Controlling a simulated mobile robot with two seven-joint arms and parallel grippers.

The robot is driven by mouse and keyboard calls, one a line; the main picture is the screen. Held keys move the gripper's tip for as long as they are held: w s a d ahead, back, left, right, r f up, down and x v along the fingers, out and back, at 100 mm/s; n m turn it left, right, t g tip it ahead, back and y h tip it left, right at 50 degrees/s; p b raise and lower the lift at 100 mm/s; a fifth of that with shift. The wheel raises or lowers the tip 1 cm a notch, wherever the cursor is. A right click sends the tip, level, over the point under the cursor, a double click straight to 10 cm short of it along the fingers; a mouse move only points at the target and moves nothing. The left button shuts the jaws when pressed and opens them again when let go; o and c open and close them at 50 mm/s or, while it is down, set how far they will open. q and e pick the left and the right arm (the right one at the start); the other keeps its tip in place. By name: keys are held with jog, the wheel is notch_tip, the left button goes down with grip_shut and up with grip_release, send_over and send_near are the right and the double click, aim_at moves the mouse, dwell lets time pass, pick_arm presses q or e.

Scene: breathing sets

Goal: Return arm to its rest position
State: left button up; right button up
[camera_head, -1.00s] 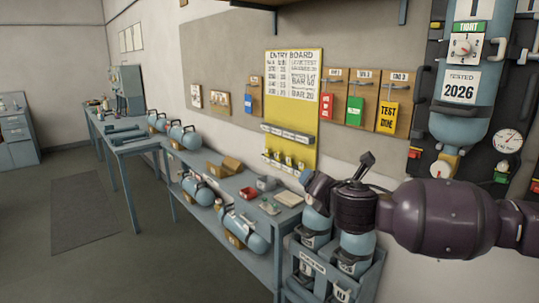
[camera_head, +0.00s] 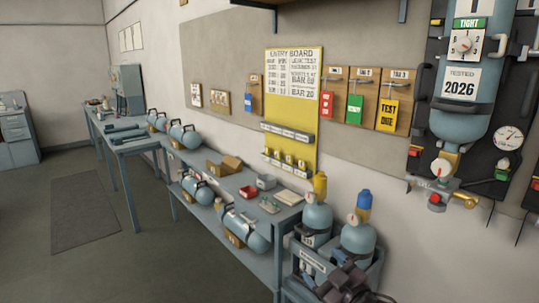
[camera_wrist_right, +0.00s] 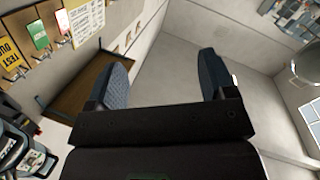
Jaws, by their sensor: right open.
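My right arm's dark purple end with the right gripper (camera_head: 348,284) shows at the bottom edge of the head view, low in front of the cylinder rack; most of the arm is out of the picture. In the right wrist view the right gripper (camera_wrist_right: 163,78) has its two dark fingers spread wide apart with nothing between them. My left gripper is in neither view.
Two blue cylinders, one with a yellow top (camera_head: 318,215) and one with a blue top (camera_head: 358,236), stand in a rack beside the workbench (camera_head: 285,217). A large cylinder (camera_head: 461,110) hangs on the wall panel. The floor (camera_head: 150,255) at left is clear.

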jog(key=s+d+f+m+h, duration=0.65)
jog(key=s+d+f, duration=0.4)
jog(key=f, duration=0.35)
jog(key=s+d+f+m+g+h, duration=0.1)
jog(key=s+d+f+m+g, duration=0.2)
jog(key=s+f, duration=0.8)
jog(key=s+d+g, duration=0.1)
jog(key=s+d, duration=0.1)
jog(key=s, duration=0.1)
jog(key=shift+f+h+b, duration=0.15)
jog(key=shift+h+b, duration=0.15)
jog(key=shift+h, duration=0.05)
